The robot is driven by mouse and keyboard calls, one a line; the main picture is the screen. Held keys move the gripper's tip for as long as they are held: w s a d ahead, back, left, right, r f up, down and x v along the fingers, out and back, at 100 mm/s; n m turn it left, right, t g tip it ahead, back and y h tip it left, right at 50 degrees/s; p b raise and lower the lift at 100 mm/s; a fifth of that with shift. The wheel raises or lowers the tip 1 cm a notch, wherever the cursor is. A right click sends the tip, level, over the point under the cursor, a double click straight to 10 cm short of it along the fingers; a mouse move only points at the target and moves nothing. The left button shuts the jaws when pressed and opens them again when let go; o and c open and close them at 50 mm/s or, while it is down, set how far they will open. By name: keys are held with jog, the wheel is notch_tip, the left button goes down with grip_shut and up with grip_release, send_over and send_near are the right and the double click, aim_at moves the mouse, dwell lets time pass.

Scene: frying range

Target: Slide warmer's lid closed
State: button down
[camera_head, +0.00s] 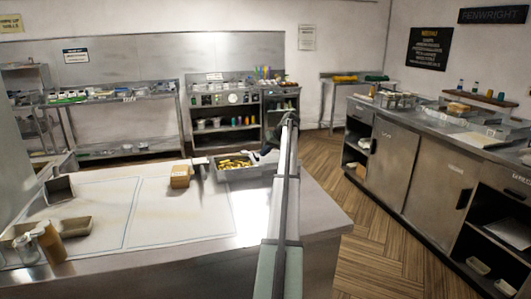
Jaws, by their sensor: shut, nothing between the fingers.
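An open metal pan (238,175) holding golden pieces (234,163) stands at the far edge of the near steel counter. It may be the warmer, but I cannot tell for sure. No lid can be made out clearly; my arm covers the area right of the pan. My gripper (257,155) is small and dark at the pan's right rear, pointing down-left and shut with nothing in it. I cannot tell whether it touches the pan.
A cardboard box (180,177) and an upright metal plate stand left of the pan. A small tray (70,226) and bottles (48,240) sit at the counter's left. The counter's middle (170,215) is clear. Cabinets (420,165) line the right, across open wooden floor (365,235).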

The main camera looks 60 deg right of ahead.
jog(key=w+a, duration=1.3)
jog(key=shift+w+a, duration=0.1)
jog(key=shift+a, duration=0.05)
jog(key=shift+s+d, duration=0.25)
jog(key=shift+d, duration=0.05)
jog(key=s+d, duration=0.2)
jog(key=s, duration=0.1)
jog(key=shift+s+d+r, duration=0.1)
jog(key=shift+d+r, duration=0.2)
jog(key=shift+r, duration=0.1)
jog(key=v, duration=0.9)
